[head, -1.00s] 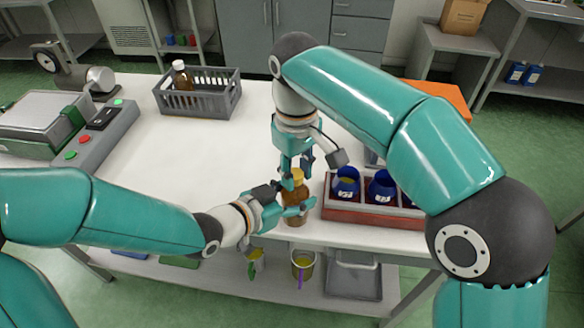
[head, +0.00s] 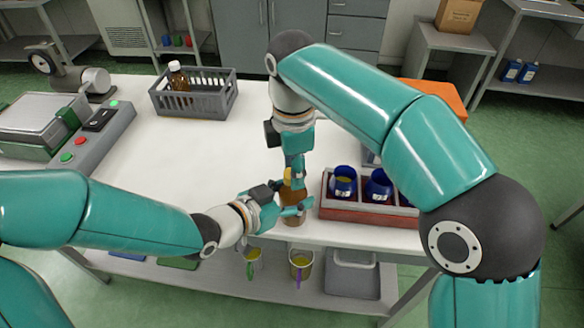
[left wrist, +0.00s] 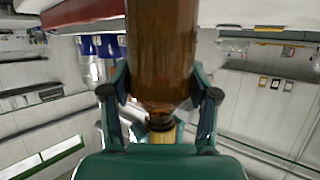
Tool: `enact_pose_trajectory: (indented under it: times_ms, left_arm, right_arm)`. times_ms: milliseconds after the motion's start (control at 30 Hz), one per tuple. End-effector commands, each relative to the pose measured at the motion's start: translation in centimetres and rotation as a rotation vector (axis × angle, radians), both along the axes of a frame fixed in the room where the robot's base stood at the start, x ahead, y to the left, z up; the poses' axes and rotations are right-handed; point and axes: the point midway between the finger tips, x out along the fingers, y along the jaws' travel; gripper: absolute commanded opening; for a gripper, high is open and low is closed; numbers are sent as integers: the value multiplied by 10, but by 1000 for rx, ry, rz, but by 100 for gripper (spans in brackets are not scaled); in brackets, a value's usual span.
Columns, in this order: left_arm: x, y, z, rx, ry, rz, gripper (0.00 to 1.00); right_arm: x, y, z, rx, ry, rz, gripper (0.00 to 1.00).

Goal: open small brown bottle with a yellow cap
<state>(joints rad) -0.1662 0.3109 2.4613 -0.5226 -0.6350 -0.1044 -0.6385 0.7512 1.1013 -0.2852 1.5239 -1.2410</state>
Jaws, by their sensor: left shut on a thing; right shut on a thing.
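The small brown bottle (head: 292,212) stands upright near the table's front edge. My left gripper (head: 291,204) is shut around its body from the left. In the left wrist view the brown bottle (left wrist: 160,55) appears upside down between the two fingers of my left gripper (left wrist: 160,92), neck pointing down the picture. My right gripper (head: 294,170) comes from above and is shut on the yellow cap (head: 287,174), fingers mostly covering it. Whether the cap is loosened cannot be told.
A red divided tray (head: 350,213) with blue bottles (head: 343,182) stands close to the right. A grey crate (head: 205,104) holding another brown bottle (head: 178,78) is at the back left. A scale-like machine (head: 40,122) stands far left. The table's middle left is clear.

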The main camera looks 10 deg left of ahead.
Motion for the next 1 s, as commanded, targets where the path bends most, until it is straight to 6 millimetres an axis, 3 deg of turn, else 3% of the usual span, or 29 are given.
enact_pose_trajectory:
  times_ms: [1000]
  left_arm:
    - [0,0,0,0,-1,0,0]
  right_arm:
    - [0,1,23,3,-1,-1,0]
